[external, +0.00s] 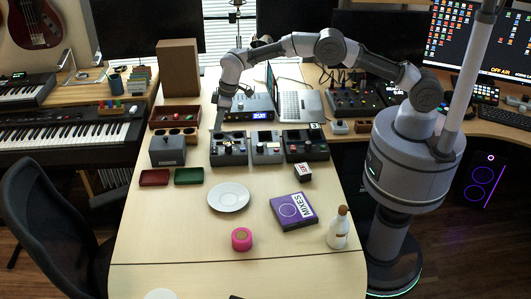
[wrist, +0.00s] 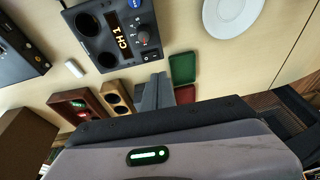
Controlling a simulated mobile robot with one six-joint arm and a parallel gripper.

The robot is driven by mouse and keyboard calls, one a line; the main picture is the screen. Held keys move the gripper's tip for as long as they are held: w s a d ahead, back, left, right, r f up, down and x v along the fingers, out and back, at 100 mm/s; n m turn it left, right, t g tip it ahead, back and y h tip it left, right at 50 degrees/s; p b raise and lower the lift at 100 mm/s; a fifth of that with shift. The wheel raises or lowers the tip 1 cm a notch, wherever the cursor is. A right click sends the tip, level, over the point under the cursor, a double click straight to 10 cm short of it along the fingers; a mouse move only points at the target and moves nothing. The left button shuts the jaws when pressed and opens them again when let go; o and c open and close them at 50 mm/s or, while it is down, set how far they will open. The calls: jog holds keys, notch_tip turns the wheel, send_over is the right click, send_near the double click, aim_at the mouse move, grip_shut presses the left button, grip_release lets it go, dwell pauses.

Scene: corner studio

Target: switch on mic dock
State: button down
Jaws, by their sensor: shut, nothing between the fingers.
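The likely mic dock is a dark box marked CH 1 (wrist: 128,42) in the wrist view. It has two round sockets, a knob and a small black rocker switch (wrist: 150,54). It seems to match the leftmost dark device (external: 229,150) of the middle row in the external view. I cannot tell which way the switch is set. My gripper (external: 218,127) points down just behind that device, apart from the switch. Its shut grey fingers (wrist: 157,78) show in the wrist view, empty, to the lower right of the box.
A grey device (external: 267,150) and another dark device (external: 305,147) stand to the right. A grey box (external: 167,152), red tray (external: 154,178) and green tray (external: 188,176) lie left. A plate (external: 228,197) and purple box (external: 293,211) stand nearer the front.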

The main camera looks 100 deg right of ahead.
jog(key=v, duration=0.2)
jog(key=a+v, duration=0.1)
jog(key=v, duration=0.1)
jog(key=shift+p, duration=0.35)
jog(key=s+a+r+m, duration=0.1)
jog(key=s+a+r, duration=0.2)
jog(key=r, duration=0.3)
jog(key=s+a+r, duration=0.2)
jog(key=s+r, duration=0.1)
jog(key=r, duration=0.4)
jog(key=s+a+r+m+t, duration=0.1)
jog(key=s+a+r, duration=0.25)
jog(key=s, duration=0.35)
jog(key=s+a+r, duration=0.3)
jog(key=s+r, duration=0.2)
jog(key=s, duration=0.2)
jog(key=s+a+f+m, duration=0.1)
jog(key=s+a, duration=0.1)
jog(key=s, duration=1)
jog(key=s+a+f+m+t+y+b, duration=0.1)
jog(key=s+a+f, duration=0.1)
jog(key=s, duration=1)
jog(key=shift+s+a+f+y, duration=0.25)
jog(key=shift+s+a+y, duration=0.1)
jog(key=shift+a, duration=0.3)
